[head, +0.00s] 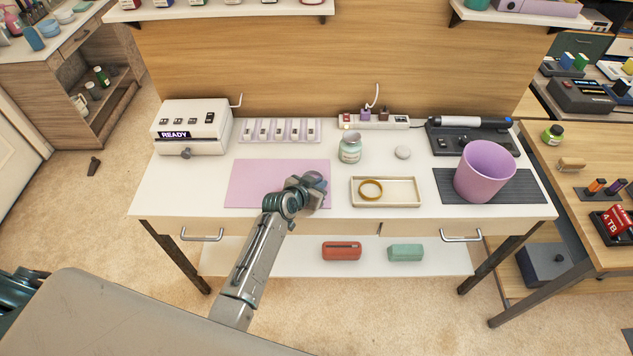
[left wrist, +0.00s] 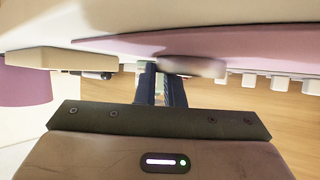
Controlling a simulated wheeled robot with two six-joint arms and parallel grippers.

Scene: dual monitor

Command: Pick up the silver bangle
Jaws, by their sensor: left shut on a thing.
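My left gripper (head: 315,186) is over the right edge of the pink mat (head: 260,184), close above the table. In the left wrist view its two dark fingers (left wrist: 161,72) are shut on a blurred, pale grey band (left wrist: 196,67), which looks like the silver bangle. The band juts out to the right of the fingertips in that view. In the head view the gripper mostly hides it. A gold bangle (head: 371,181) lies in the shallow cream tray (head: 405,203), right of the gripper. My right gripper is not in view.
A glass jar (head: 350,148) and a white round item (head: 403,152) stand behind the tray. A purple bin (head: 484,172) stands on a dark mat at the right. A white box (head: 191,127) marked READY is at the back left. The front left tabletop is clear.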

